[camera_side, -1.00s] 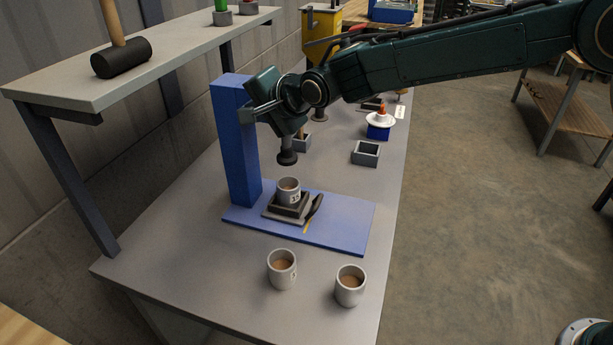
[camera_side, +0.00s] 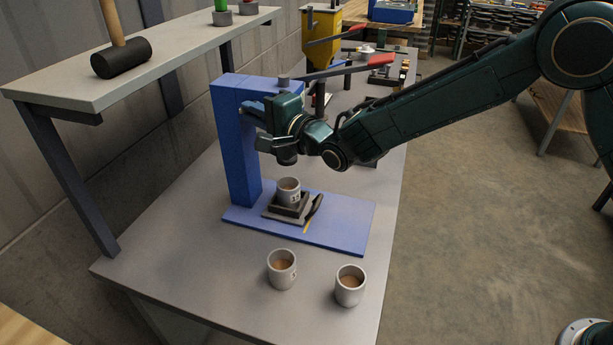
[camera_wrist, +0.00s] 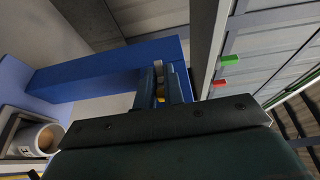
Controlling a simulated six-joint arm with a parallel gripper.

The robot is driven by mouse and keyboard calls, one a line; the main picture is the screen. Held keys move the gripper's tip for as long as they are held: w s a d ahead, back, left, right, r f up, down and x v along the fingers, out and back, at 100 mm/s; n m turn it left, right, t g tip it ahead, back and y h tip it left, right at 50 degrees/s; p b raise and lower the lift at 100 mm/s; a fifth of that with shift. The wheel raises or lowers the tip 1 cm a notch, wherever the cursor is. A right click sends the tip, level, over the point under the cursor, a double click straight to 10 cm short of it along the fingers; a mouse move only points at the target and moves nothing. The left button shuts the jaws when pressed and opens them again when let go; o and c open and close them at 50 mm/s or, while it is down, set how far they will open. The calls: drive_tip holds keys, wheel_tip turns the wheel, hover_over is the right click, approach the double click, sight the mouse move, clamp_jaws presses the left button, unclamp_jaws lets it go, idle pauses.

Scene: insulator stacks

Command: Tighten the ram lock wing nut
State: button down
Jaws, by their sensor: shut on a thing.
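The blue press column (camera_side: 236,145) stands on its blue base plate (camera_side: 340,225). My gripper (camera_side: 264,143) is beside the column near the press head and the dark ram (camera_side: 287,158). In the wrist view my gripper (camera_wrist: 160,84) has its two fingers close together against the blue press, shut on a small part with a brass-coloured piece (camera_wrist: 161,98) between them. This part is where the wing nut sits, but its wings are mostly hidden by the fingers. A grey cup (camera_side: 289,190) stands upright in the dark holder under the ram, apart from it.
The press lever with a red grip (camera_side: 381,60) reaches right above my wrist. Two filled cups (camera_side: 282,268) (camera_side: 350,285) stand at the front of the bench. A shelf (camera_side: 150,65) with a mallet (camera_side: 121,58) runs along the left.

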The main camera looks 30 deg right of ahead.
drive_tip(key=shift+w+d, duration=0.15)
drive_tip(key=shift+d, duration=0.15)
drive_tip(key=c, duration=1.5)
unclamp_jaws()
drive_tip(key=shift+a, duration=0.1)
drive_tip(key=shift+s, duration=0.2)
drive_tip(key=v, duration=1.3)
drive_tip(key=shift+s+f, duration=0.2)
drive_tip(key=shift+s, duration=0.05)
